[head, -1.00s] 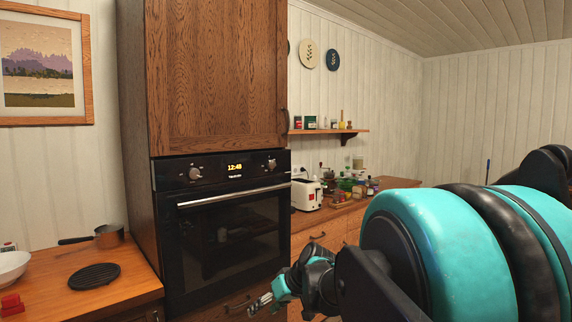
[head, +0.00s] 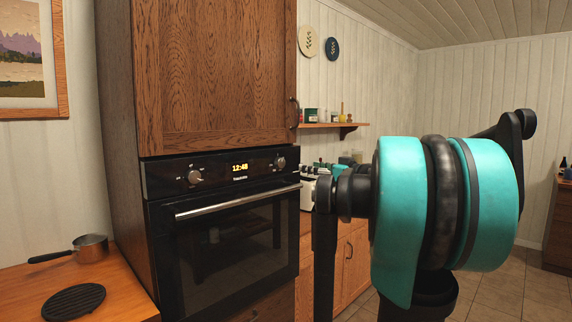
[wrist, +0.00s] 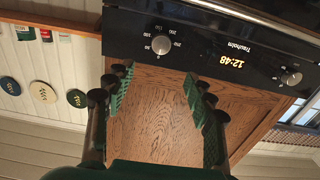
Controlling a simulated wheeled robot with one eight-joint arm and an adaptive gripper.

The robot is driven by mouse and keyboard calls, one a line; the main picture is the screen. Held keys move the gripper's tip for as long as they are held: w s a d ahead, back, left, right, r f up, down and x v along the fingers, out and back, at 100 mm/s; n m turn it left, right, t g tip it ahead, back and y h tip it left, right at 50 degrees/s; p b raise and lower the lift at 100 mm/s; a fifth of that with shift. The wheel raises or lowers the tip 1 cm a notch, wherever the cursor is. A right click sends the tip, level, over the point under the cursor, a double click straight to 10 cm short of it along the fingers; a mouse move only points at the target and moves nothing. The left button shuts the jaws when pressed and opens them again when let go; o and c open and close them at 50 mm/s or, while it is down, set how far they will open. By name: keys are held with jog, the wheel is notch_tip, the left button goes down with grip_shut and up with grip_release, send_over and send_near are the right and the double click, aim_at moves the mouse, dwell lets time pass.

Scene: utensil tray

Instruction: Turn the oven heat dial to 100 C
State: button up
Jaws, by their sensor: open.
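The oven heat dial is the right-hand silver knob (head: 280,162) on the black control panel. In the wrist view, which is upside down, this dial (wrist: 161,44) has white numbers around it. Its pointer is too small to read. My gripper (wrist: 157,80) is open and empty, its green-padded fingers on either side below the dial in the picture. The fingers appear apart from the dial.
A second knob (head: 195,177) sits left of the clock display (head: 240,168). The oven door handle (head: 238,202) sticks out below the panel. A wooden cabinet (head: 215,75) is above. A counter at left holds a saucepan (head: 90,248) and a black trivet (head: 73,302).

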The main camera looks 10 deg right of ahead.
aim_at(282, 162)
jog(key=x, duration=1.3)
jog(key=shift+a, duration=0.2)
jog(key=shift+c, duration=0.5)
jog(key=c, duration=1)
